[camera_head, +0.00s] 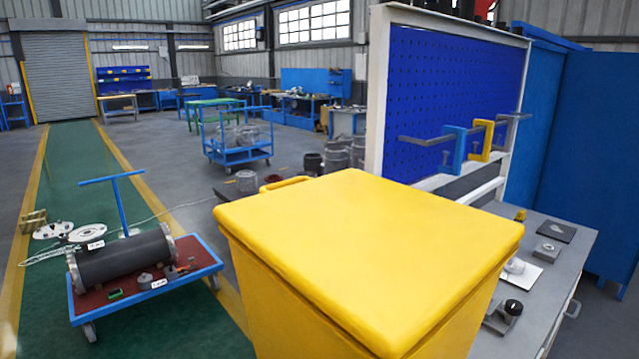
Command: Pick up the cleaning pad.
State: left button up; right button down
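I cannot tell for sure which thing is the cleaning pad. A small green block with a dark edge (115,294) lies on the front left of the red-topped blue trolley (190,288), beside the dark flanged shell (124,264). A flat dark square (556,231) lies on the grey workbench (576,256) at the right, and a flat white square (522,273) lies nearer on the same bench. Neither of my grippers is in view.
A large yellow bin with a closed lid (370,245) fills the front middle and hides part of the workbench. A blue pegboard (450,100) stands behind the bench. White flange discs (87,232) lie on the green floor lane, which is clear farther back.

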aim_at(114, 294)
jog(key=u, duration=1.25)
jog(key=i+j+u, duration=0.1)
jog(key=i+u, duration=0.15)
jog(key=i, duration=0.25)
jog(key=i+u, duration=0.2)
jog(key=i, duration=1.55)
jog(key=i+j+z, duration=0.1)
jog(key=i+z, duration=0.3)
jog(key=i, duration=0.15)
jog(key=i+j+z, duration=0.8)
jog(key=i, duration=0.2)
jog(key=i+j+z, duration=0.4)
jog(key=j+z, duration=0.15)
jog(key=i+j+z, duration=0.15)
jog(key=j+z, duration=0.15)
jog(key=i+j+z, duration=0.1)
jog(key=j+z, duration=0.15)
jog(key=j, duration=0.15)
jog(key=i+j+z, duration=0.1)
jog(key=j+z, duration=0.2)
